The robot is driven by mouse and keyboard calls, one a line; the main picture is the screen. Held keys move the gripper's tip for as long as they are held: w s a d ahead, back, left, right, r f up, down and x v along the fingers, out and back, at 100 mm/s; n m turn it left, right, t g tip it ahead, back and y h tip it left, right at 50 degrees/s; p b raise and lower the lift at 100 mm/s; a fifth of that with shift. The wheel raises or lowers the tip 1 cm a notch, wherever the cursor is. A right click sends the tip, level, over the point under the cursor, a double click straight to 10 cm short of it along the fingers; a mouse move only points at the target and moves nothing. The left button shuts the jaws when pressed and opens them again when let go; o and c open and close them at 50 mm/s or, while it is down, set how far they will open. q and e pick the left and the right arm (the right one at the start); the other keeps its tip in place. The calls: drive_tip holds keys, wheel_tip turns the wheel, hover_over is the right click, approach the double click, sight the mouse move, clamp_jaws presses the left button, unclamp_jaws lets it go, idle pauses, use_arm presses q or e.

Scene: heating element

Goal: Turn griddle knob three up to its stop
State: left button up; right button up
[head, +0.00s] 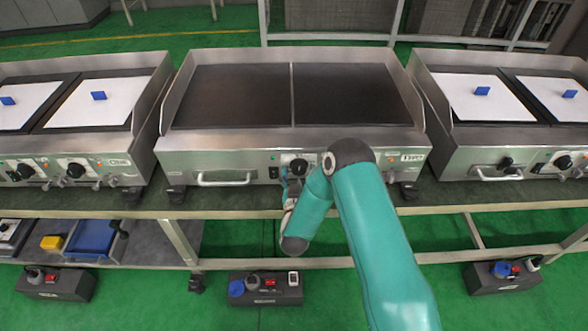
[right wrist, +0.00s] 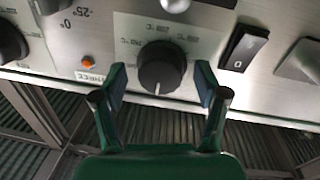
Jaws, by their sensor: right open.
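A round black knob (right wrist: 161,68) with a white pointer mark at its lower edge sits on a pale dial plate in the right wrist view. A label beside an orange lamp left of it appears upside down and seems to read THREE. In the head view a black knob (head: 299,166) shows on the middle griddle's front panel, partly behind my right arm. My right gripper (right wrist: 160,76) is open, one finger on each side of the knob, with visible gaps; contact is not seen. In the head view the gripper (head: 289,187) is mostly hidden. My left gripper is not in view.
In the wrist view a black rocker switch (right wrist: 244,47) lies right of the knob and another knob (right wrist: 10,43) at the left edge. A drawer handle (head: 223,179) is left of my gripper in the head view. Griddles stand close on both sides.

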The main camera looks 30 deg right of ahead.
drive_tip(key=shift+c, duration=0.2)
drive_tip(key=c, duration=1.1)
drive_tip(key=shift+a, duration=0.1)
